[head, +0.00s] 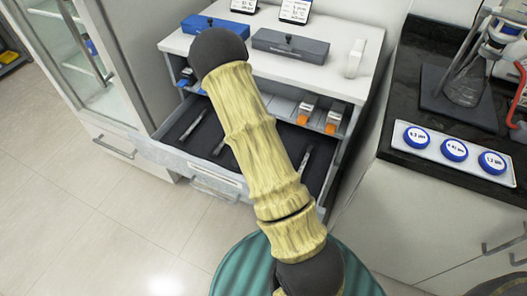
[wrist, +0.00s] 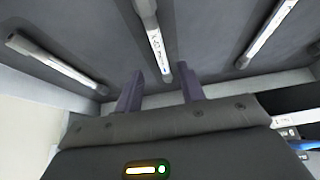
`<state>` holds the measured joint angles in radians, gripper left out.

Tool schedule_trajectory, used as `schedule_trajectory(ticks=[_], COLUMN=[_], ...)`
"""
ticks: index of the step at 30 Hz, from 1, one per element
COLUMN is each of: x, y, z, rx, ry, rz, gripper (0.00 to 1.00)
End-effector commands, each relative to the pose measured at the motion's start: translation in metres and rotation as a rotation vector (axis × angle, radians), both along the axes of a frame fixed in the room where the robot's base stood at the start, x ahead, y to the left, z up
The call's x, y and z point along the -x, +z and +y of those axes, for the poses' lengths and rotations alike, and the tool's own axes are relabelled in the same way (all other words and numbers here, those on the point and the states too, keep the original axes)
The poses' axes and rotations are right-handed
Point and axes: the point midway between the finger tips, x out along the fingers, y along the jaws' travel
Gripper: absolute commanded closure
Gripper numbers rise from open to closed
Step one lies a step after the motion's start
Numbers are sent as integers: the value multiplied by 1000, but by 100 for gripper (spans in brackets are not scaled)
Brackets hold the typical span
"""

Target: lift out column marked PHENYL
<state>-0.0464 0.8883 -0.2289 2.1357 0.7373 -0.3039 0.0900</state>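An open drawer (head: 200,165) holds several slim columns. In the head view one column (head: 193,125) lies at the left, another (head: 219,147) is partly behind my arm, and a third (head: 305,158) lies at the right. In the wrist view I see a left column (wrist: 57,62), a middle column (wrist: 153,36) with lettering and a right column (wrist: 267,32). I cannot read which is marked PHENYL. My gripper (wrist: 160,90) is open, its two fingers apart and nothing between them. The middle column's near end lies beyond the gap. The head view hides my gripper behind my arm.
The drawer walls surround the columns. Above it, a shelf holds orange-ended boxes (head: 305,113), and the white cabinet top carries a blue box (head: 215,27) and a grey box (head: 290,45). A dark counter with a white tray (head: 430,153) stands right. Floor at left is clear.

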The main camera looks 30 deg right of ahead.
Motion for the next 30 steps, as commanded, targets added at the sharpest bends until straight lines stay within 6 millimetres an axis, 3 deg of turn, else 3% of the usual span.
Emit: schedule_trajectory(ticks=[5, 15, 30], x=[-1, -14, -15], y=[-5, -45, -46], z=[-2, -17, -18], rx=[1, 0, 0], ry=[0, 0, 0], rz=[1, 1, 0], gripper=[61, 61, 61])
